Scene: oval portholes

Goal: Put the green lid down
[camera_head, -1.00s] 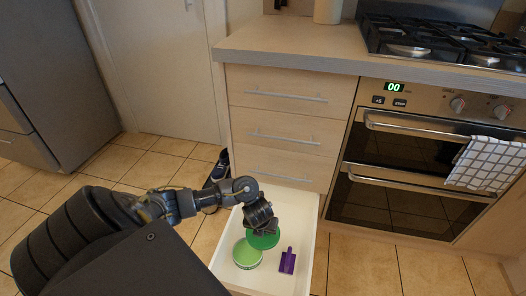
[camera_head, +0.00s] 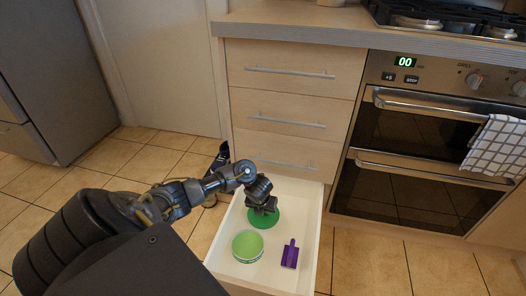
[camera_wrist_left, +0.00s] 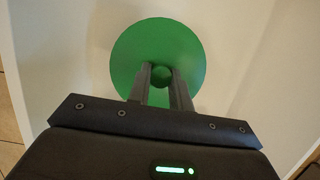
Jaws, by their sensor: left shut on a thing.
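The green lid (camera_head: 264,220) is a flat round disc with a small knob, over the back part of the open white drawer. My left gripper (camera_head: 262,208) is above it and shut on its knob. The left wrist view shows the lid (camera_wrist_left: 157,52) with the fingers of my left gripper (camera_wrist_left: 160,80) on either side of the knob. I cannot tell whether the lid touches the drawer floor. A light green round container (camera_head: 248,246) stands in the drawer in front of the lid, apart from it in the picture. My right gripper is not in view.
A purple scoop (camera_head: 290,254) lies in the drawer right of the container. The open drawer (camera_head: 318,236) has low white walls around these things. Closed drawers and an oven (camera_head: 420,150) stand behind.

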